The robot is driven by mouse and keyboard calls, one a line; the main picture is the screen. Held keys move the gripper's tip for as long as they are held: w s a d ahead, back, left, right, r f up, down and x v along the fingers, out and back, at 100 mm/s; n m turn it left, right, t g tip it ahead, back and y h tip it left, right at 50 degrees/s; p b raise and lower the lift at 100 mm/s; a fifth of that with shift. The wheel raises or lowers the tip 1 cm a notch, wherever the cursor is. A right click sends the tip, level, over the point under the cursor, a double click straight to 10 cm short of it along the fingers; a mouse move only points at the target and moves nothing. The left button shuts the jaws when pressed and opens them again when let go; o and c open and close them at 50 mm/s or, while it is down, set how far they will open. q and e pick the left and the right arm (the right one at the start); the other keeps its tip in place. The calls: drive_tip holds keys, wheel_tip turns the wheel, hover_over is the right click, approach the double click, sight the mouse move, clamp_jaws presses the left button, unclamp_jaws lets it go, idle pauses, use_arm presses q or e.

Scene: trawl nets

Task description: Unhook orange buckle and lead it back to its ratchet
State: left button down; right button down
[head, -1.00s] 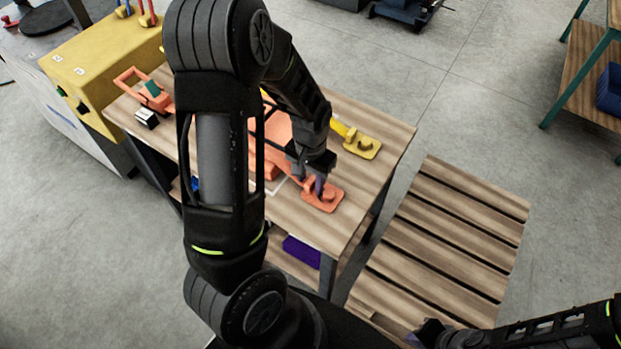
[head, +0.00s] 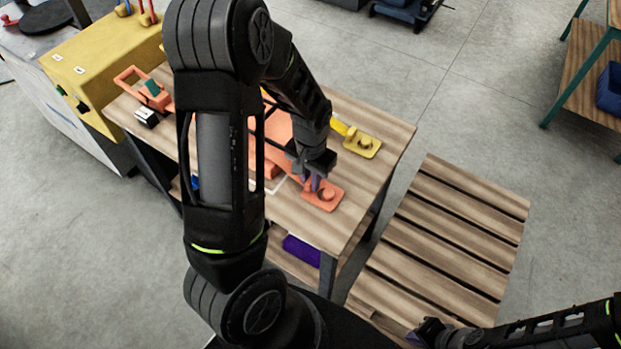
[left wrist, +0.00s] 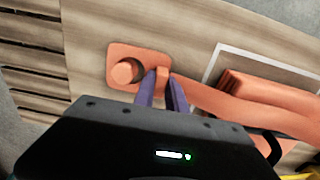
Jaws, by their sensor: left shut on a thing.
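My left gripper (head: 314,185) is over the right front part of the wooden table, with its purple fingers shut on the orange buckle (left wrist: 162,77) at the end of an orange strap (left wrist: 235,103). The held end is beside the round peg of an orange anchor plate (head: 324,196), which also shows in the left wrist view (left wrist: 122,56). The fingers partly hide the buckle, so I cannot tell whether it is clear of the peg. The orange ratchet (head: 155,97) is at the table's left end. My right gripper (head: 428,333) is at the bottom edge, its fingers unclear.
A yellow anchor plate (head: 365,147) with a yellow strap lies behind the orange one on the table (head: 385,125). A white-outlined area (left wrist: 255,55) lies beside the strap. A slatted wooden pallet (head: 450,225) is on the right. A yellow machine (head: 95,60) stands at the left.

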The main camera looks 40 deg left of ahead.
use_arm(q)
drive_tip(key=shift+w+d, duration=0.1)
drive_tip(key=shift+d, duration=0.35)
drive_tip(key=shift+r, duration=0.2)
drive_tip(key=shift+r+p, duration=0.45)
drive_tip(key=shift+p, duration=0.05)
idle(0.4)
drive_tip(key=shift+r+p, duration=2.05)
drive_tip(key=shift+r, duration=0.45)
